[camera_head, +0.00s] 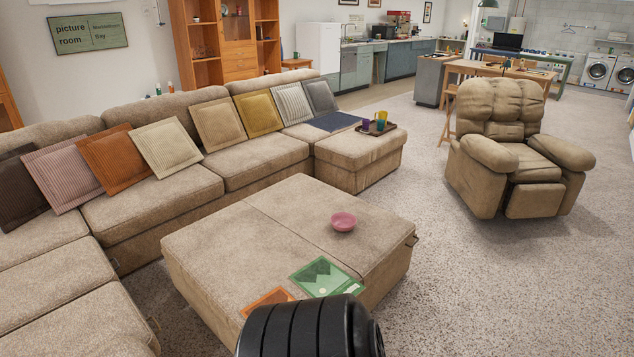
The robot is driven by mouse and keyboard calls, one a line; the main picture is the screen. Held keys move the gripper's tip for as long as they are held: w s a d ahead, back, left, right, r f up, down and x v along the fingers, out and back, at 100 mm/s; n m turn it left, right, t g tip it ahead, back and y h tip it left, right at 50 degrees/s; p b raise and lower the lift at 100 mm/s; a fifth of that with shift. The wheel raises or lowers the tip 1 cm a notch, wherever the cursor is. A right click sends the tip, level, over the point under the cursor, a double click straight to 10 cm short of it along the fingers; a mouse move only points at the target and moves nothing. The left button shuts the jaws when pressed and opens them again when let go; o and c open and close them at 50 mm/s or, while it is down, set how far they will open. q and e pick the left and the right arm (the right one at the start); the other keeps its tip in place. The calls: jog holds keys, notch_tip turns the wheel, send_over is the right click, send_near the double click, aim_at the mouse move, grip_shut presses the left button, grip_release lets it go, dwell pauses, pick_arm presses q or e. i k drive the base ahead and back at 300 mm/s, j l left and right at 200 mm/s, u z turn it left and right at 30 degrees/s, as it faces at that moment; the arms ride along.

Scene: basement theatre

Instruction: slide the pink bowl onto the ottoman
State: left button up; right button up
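The pink bowl (343,221) is small, round and upright. It sits on top of the large square beige ottoman (235,245) in the middle of the room, right of the seam across its top and inside its right edge. Neither of my grippers shows in the head view. Nothing is seen touching the bowl.
A green card (326,278) and an orange card (266,300) lie at the ottoman's near edge. A beige sectional sofa (160,190) with several cushions wraps behind and left. A tray (376,129) with cups rests on its far end. A recliner (510,150) stands right; carpet between is clear.

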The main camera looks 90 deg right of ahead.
aim_at(342, 221)
jog(key=z, duration=3)
jog(key=u, duration=0.45)
jog(key=i+l+u, duration=0.2)
jog(key=u, duration=0.2)
jog(key=i+l+u, duration=0.1)
jog(key=l+u, duration=0.3)
jog(key=i+l+u, duration=0.1)
jog(key=l+u, duration=0.3)
